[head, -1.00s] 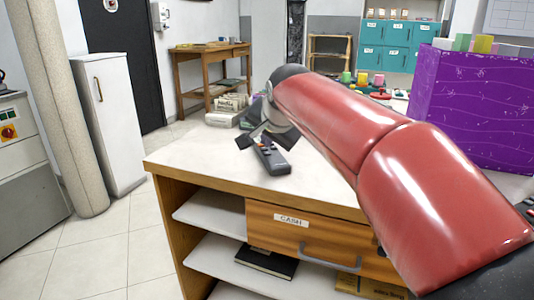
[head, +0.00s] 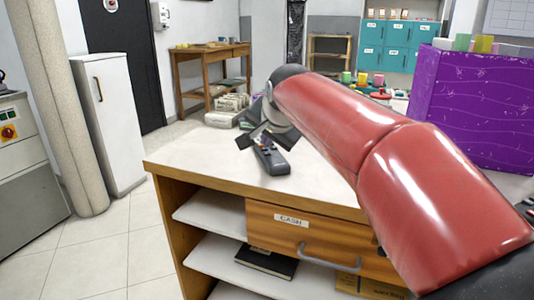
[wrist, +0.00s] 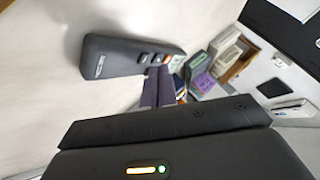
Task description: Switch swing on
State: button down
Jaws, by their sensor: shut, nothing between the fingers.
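A dark grey remote control (head: 271,158) lies on the white counter top near its left part. In the wrist view the remote (wrist: 120,55) shows a small label on its body and a few buttons at its right end, one of them orange (wrist: 166,58). I cannot read the marks on the buttons. My gripper (head: 246,139) is shut and empty, just above and to the left of the remote's far end in the head view. In the wrist view its fingers (wrist: 155,90) are close to the button end; I cannot tell whether they touch it.
The counter (head: 200,158) has a cash drawer (head: 305,232) and open shelves below. Stacked papers (head: 228,108) lie behind the gripper. A purple box (head: 475,105) stands at the right. The counter's front left area is clear.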

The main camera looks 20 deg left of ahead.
jog(key=shift+f, duration=0.15)
jog(key=shift+f+b, duration=0.25)
jog(key=shift+b, duration=0.05)
jog(key=shift+f+b, duration=0.3)
jog(key=shift+f, duration=0.1)
dwell(0.7)
jog(key=shift+r, duration=0.15)
jog(key=shift+r+p, duration=0.7)
jog(key=shift+p, duration=0.05)
notch_tip(320, 180, up, 5)
jog(key=p, duration=0.4)
jog(key=shift+p, duration=0.3)
